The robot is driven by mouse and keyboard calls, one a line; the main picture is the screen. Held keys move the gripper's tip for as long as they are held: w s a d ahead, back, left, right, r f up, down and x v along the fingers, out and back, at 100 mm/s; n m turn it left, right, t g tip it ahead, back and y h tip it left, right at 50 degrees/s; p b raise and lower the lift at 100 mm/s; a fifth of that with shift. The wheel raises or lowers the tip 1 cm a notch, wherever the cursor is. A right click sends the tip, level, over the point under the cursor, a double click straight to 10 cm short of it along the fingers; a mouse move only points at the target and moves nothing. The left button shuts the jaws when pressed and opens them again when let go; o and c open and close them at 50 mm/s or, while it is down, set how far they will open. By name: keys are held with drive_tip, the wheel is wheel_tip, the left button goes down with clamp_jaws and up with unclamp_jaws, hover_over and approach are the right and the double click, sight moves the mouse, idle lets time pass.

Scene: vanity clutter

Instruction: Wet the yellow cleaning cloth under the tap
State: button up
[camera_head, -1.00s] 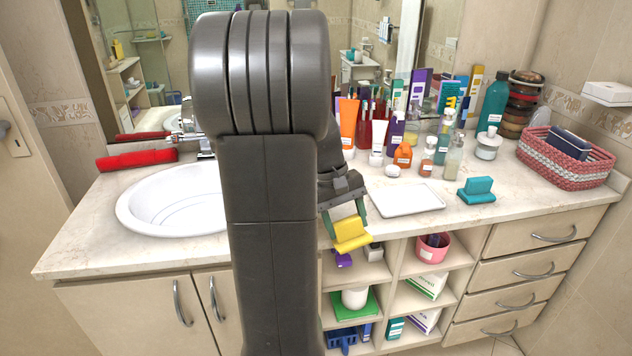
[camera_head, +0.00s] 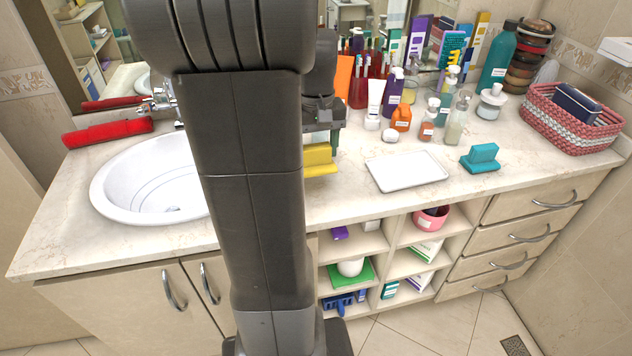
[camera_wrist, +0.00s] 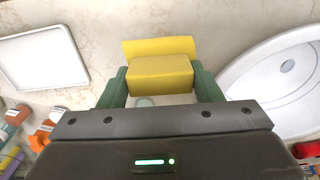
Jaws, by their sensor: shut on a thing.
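The yellow cleaning cloth (camera_head: 319,157) is a folded yellow block with a wider flap. My gripper (camera_head: 322,143) is shut on it and holds it near the front part of the countertop, to the right of the basin. In the wrist view the cloth (camera_wrist: 160,68) sits between the two green fingers of my gripper (camera_wrist: 160,84). The white basin (camera_head: 135,185) is at the left, and it also shows at the right of the wrist view (camera_wrist: 275,85). The chrome tap (camera_head: 160,100) stands behind the basin and is partly hidden by my arm.
A white tray (camera_head: 407,171) and a teal sponge-like item (camera_head: 481,158) lie right of the cloth. Several bottles, including an orange one (camera_head: 401,118), crowd the back. A red rolled item (camera_head: 107,133) lies left of the tap. A pink basket (camera_head: 571,118) stands far right.

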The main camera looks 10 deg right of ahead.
wheel_tip(320, 180, down, 8)
drive_tip(key=shift+r, duration=0.2)
drive_tip(key=o, duration=0.9)
drive_tip(key=shift+f, duration=0.25)
drive_tip(key=r, duration=1.4)
drive_tip(key=shift+s+a, duration=0.2)
drive_tip(key=shift+a, duration=0.1)
drive_tip(key=shift+c, duration=0.3)
